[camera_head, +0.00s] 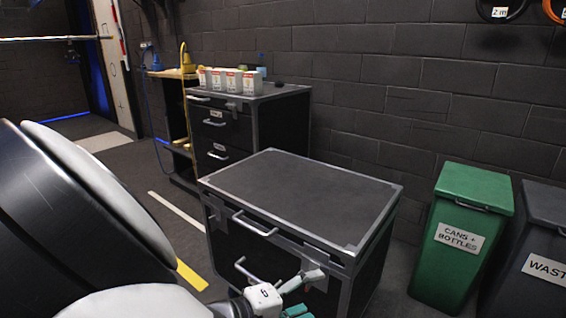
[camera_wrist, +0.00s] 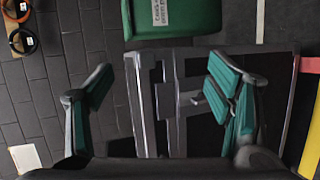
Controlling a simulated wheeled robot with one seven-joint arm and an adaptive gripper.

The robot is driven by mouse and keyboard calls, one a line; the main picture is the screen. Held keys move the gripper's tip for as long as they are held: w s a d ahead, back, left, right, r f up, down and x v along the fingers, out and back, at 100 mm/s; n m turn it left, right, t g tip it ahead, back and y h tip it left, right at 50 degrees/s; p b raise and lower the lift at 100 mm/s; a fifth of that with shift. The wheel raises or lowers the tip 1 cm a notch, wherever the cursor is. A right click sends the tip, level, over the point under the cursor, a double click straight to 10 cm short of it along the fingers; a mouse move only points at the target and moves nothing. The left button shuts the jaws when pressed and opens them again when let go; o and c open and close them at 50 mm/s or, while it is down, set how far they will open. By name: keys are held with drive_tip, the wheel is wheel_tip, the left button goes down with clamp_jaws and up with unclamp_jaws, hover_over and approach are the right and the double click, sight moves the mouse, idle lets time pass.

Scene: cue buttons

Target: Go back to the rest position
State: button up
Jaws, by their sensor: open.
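My gripper (camera_head: 303,292) shows at the bottom centre of the head view, in front of the near black cabinet and low beside its front drawers. In the wrist view my gripper (camera_wrist: 160,72) has its two teal-padded fingers spread wide apart with nothing between them. The near cabinet (camera_head: 305,200) has a bare dark top with metal edging; its edge and front also show beyond the fingers in the wrist view (camera_wrist: 143,110). I cannot tell the exact gap between fingers and cabinet. No cue buttons can be made out.
A green bin (camera_head: 460,225) and a dark waste bin (camera_head: 535,260) stand at the right. A second cabinet (camera_head: 270,120) behind carries several white boxes (camera_head: 230,80). A brick wall (camera_head: 400,80) closes the back. Open floor (camera_head: 120,160) lies at the left.

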drive_tip(key=s+d+r+m+g+y, duration=0.5)
drive_tip(key=s+d+r+g, duration=0.5)
drive_tip(key=d, duration=0.4)
drive_tip(key=s+r+m+t+y, duration=0.1)
drive_tip(key=s+r+y, duration=0.25)
drive_tip(key=s, duration=0.45)
drive_tip(key=s+r+m+t+y, duration=0.1)
drive_tip(key=s+r+y, duration=0.25)
drive_tip(key=s, duration=0.55)
wheel_tip(320, 180, up, 30)
drive_tip(key=t+p, duration=0.4)
drive_tip(key=p, duration=2.5)
drive_tip(key=shift+w+d, duration=0.15)
drive_tip(key=shift+d, duration=0.15)
drive_tip(key=shift+r, duration=0.1)
drive_tip(key=shift+c, duration=0.4)
